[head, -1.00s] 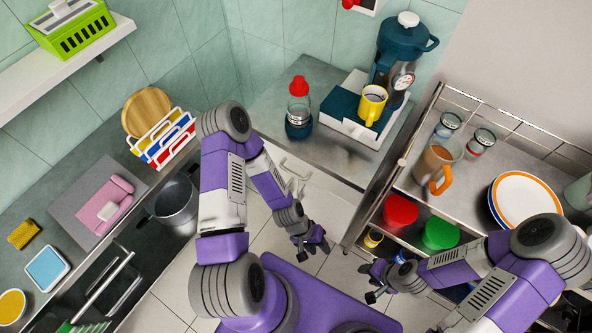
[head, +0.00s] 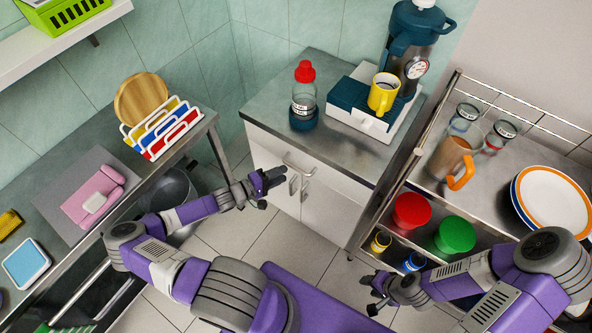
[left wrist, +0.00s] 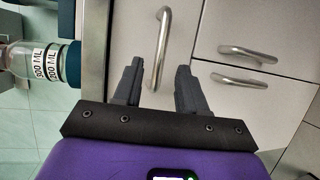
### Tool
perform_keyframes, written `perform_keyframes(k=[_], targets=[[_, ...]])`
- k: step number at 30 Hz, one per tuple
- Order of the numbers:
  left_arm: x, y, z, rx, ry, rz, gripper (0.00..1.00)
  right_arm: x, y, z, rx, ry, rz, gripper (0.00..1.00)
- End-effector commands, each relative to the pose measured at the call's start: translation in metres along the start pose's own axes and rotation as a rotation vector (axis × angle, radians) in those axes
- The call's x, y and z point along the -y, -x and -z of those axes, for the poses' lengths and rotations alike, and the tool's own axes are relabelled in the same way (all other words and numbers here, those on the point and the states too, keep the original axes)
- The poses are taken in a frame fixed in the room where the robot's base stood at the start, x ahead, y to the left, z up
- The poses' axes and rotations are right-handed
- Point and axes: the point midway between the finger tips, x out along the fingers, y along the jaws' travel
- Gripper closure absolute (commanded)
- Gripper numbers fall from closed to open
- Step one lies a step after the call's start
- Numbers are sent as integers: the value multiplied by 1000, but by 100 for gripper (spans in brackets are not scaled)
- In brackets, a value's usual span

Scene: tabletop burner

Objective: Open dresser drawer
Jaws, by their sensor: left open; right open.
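The white dresser (head: 318,180) has a metal top. Its upper drawer has a silver bar handle (head: 297,164), which also shows in the left wrist view (left wrist: 162,48). My left gripper (head: 270,180) is open and empty at the dresser's front, just left of the handle in the head view. In the left wrist view its two fingers (left wrist: 157,85) point at the drawer front, with the handle between them in the picture; I cannot tell whether they touch it. The drawer looks shut. My right gripper (head: 375,292) is open and empty, low before the shelf cart.
Two door handles (left wrist: 245,66) sit below the drawer. A red-capped bottle (head: 304,95) and a coffee machine (head: 400,60) with a yellow mug (head: 383,93) stand on top. A metal cart (head: 400,180) with cups and plates is at right. Floor between is clear.

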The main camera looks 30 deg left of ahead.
Motion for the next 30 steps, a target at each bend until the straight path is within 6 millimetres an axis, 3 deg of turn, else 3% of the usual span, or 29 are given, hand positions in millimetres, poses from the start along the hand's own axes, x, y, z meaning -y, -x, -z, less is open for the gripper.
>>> perform_keyframes(k=[12, 24, 30], targets=[[2, -62, -2, 5, 1, 2, 59, -6, -15, 1, 0, 0, 0, 57], [1, -70, -2, 3, 1, 4, 59, -6, -16, 1, 0, 0, 0, 57], [1, -70, -2, 4, 1, 4, 89, -6, -16, 1, 0, 0, 0, 57]])
